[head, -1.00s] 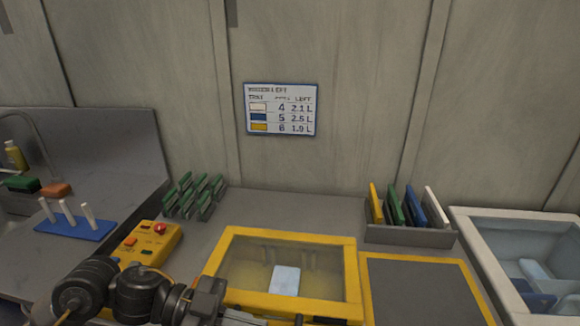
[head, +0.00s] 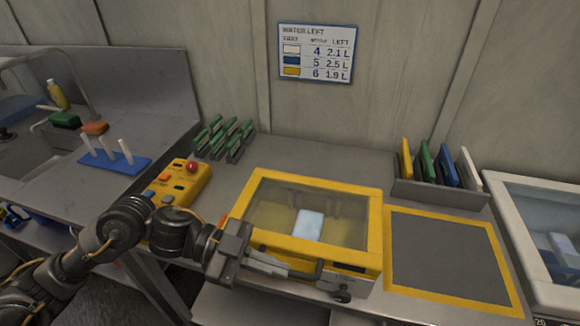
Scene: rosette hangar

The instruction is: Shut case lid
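The yellow case (head: 375,225) stands on the bench in the head view. Its lid, a yellow frame around a clear window (head: 270,210), lies over the top and looks down; I cannot tell whether it is fully seated or latched. A pale block (head: 308,224) shows through the window. A dark handle is on the front side. My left gripper (head: 262,264) is at the case's front left, close against the front face. Its fingers blend with the handle and front edge, so its opening and any contact are unclear. My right gripper is out of view.
A yellow control box (head: 183,183) with a red button stands left of the case. Green clips in a rack (head: 222,140) stand behind. A yellow-bordered grey mat (head: 445,255) lies empty to the right. A rack of coloured plates (head: 440,190) and a pale lidded bin (head: 520,235) are farther right.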

